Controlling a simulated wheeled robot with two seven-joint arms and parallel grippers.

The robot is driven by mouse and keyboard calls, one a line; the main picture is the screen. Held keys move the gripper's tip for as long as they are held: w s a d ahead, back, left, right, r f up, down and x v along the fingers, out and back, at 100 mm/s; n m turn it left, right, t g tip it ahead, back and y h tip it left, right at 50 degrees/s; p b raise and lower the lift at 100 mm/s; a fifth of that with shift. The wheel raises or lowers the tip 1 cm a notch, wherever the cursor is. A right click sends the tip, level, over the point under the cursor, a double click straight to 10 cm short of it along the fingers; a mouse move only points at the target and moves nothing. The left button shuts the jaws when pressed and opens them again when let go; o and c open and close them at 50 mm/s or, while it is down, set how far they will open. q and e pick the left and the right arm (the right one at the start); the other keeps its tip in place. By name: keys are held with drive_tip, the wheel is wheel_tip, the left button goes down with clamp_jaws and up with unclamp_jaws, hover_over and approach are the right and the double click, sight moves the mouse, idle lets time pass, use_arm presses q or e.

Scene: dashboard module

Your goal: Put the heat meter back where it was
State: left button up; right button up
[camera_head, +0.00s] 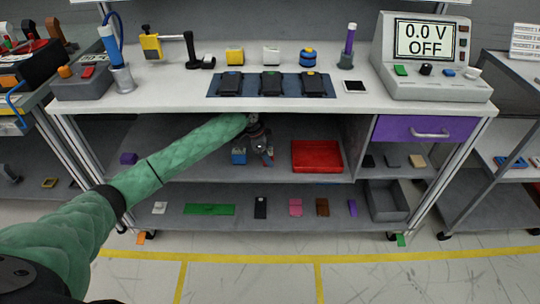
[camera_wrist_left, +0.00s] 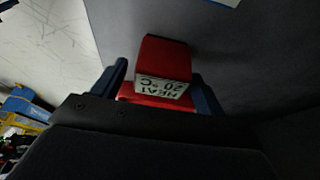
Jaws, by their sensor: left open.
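The heat meter (camera_wrist_left: 166,62) is a red block with a white display reading "HEAT 20 °C", upside down in the left wrist view. My left gripper (camera_wrist_left: 158,72) has its two blue fingers apart, one on each side of the meter. I cannot tell whether either finger touches it. In the head view my left gripper (camera_head: 262,152) reaches into the open middle shelf of the workbench (camera_head: 300,178), under the top. I cannot make out the meter there, as the gripper and arm cover that spot. My right gripper is not in view.
A red tray (camera_head: 317,156) lies on the same shelf right of my gripper, and a small blue object (camera_head: 238,157) is close on its left. The bench top (camera_head: 180,82) overhangs the arm. A purple drawer (camera_head: 418,129) is at right. Several small items lie on the bottom shelf.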

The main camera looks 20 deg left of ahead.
sight(236, 151)
use_arm(q)
drive_tip(key=shift+v, duration=0.95)
drive_tip(key=s+a, duration=0.1)
drive_tip(key=a, duration=0.3)
drive_tip(key=s+a, duration=0.1)
drive_tip(key=a, duration=0.2)
drive_tip(key=s+a, duration=0.1)
drive_tip(key=a, duration=0.3)
drive_tip(key=shift+s+a, duration=0.2)
drive_tip(key=shift+a, duration=0.1)
